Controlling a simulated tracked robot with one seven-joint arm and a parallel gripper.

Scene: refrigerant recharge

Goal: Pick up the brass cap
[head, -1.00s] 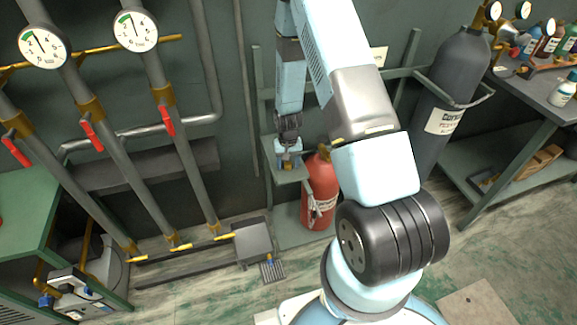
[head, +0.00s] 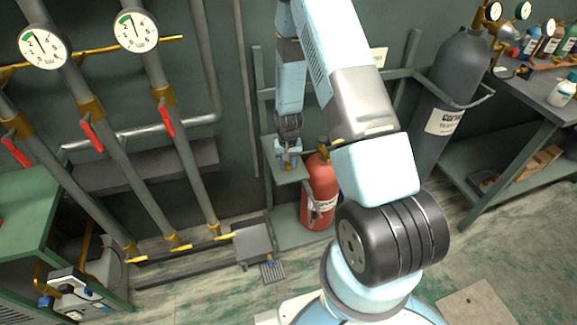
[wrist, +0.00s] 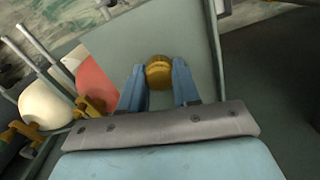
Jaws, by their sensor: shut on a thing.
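The brass cap (wrist: 159,73) is a round, ridged, gold-coloured piece. It sits between the two blue fingers of my gripper (wrist: 160,88) in the wrist view. My gripper is shut on it, with the fingers on its left and right sides. In the head view my gripper (head: 288,160) points down at the small grey-green shelf (head: 293,173), left of the red cylinder. The cap is too small to make out clearly there. I cannot tell whether it touches the shelf.
The red cylinder (head: 319,190) with a brass valve stands close to the right of my gripper. A tall dark cylinder (head: 452,95) stands further right beside a workbench (head: 535,115). Grey pipes with gauges and red levers (head: 91,137) line the wall at left.

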